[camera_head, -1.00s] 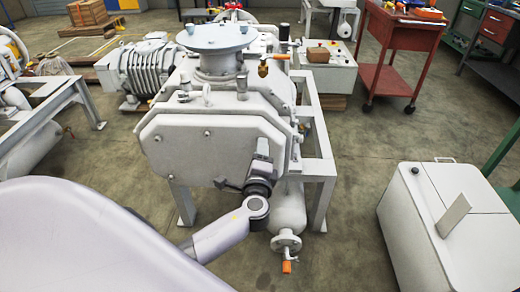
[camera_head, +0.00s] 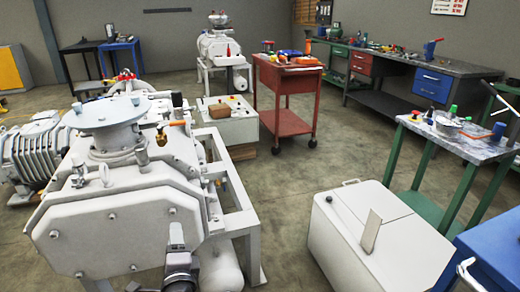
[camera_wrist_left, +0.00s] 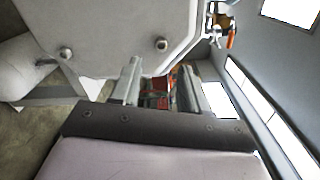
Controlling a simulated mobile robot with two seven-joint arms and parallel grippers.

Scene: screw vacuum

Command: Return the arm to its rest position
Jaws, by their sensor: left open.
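The grey vacuum pump (camera_head: 120,225) stands at the left of the head view, with a round flange (camera_head: 108,112) on top. My left gripper (camera_head: 178,262) shows at the bottom edge, in front of the lower right part of the pump's front cover. The rest of my left arm is cut off by the frame. In the left wrist view the two fingers of this gripper (camera_wrist_left: 160,86) stand apart with nothing between them. The pump's cover (camera_wrist_left: 110,30), with bolts, is close beyond them; I cannot tell whether they touch. My right gripper is not in view.
A white cabinet (camera_head: 335,232) stands right of the pump, with open floor (camera_head: 275,190) between. Behind are a red cart (camera_head: 285,100) and a grey control box (camera_head: 228,120). A green-legged table (camera_head: 425,155) with small items and a blue box (camera_head: 490,245) are at the right.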

